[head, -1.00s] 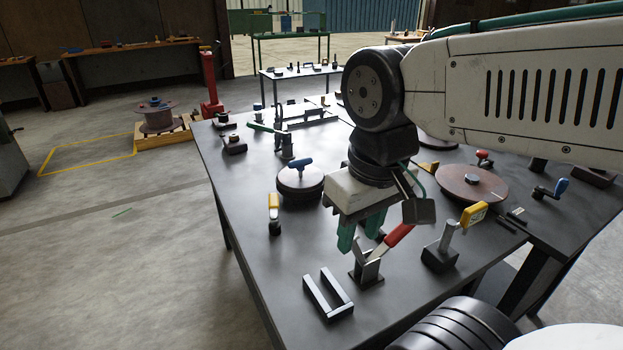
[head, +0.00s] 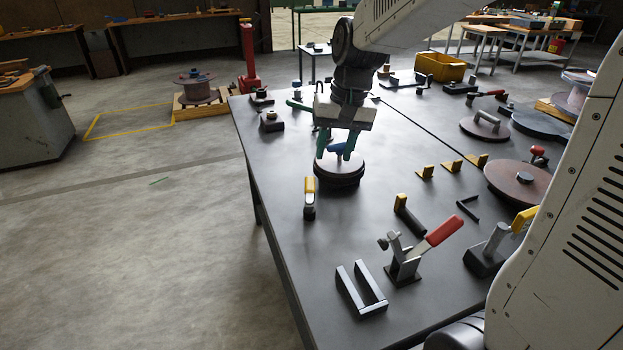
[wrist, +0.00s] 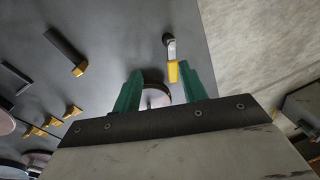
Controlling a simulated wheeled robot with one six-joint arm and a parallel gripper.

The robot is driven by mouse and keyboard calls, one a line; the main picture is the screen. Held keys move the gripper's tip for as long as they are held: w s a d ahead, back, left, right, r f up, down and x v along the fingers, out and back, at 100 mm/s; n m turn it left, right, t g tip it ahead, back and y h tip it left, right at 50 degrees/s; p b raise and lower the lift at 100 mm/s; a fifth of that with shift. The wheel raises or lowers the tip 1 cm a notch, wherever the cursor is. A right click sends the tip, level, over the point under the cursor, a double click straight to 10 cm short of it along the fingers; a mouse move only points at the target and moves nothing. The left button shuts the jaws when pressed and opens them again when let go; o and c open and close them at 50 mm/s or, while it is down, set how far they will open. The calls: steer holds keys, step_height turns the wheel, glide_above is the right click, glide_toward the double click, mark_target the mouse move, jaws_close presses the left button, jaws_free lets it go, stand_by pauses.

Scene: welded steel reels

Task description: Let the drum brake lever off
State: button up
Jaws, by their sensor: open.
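A round dark drum (head: 338,175) stands on the bench with a blue lever handle (head: 337,148) on top. My gripper (head: 337,148) is directly over it in the head view, its green fingers apart and reaching down on either side of the blue handle. Whether they touch it I cannot tell. The wrist view shows both green fingers spread (wrist: 160,90), with part of the drum (wrist: 155,97) between them; the blue handle is hidden there. Which lever is the drum brake's is not marked.
A red-handled lever (head: 443,230) on a steel block tilts up to the right. A yellow-handled lever (head: 310,186) stands left of the drum. A black U-shaped bracket (head: 362,303) lies at the front. A rusty disc (head: 522,181) is at the right.

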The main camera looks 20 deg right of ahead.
steer(key=m, duration=0.1)
glide_toward(311, 182)
steer(key=f, duration=0.6)
steer(key=a+f, duration=0.1)
steer(key=f, duration=0.1)
steer(key=shift+w+a+f, duration=0.1)
steer(key=shift+w+f, duration=0.2)
steer(key=shift+f, duration=0.1)
jaws_close()
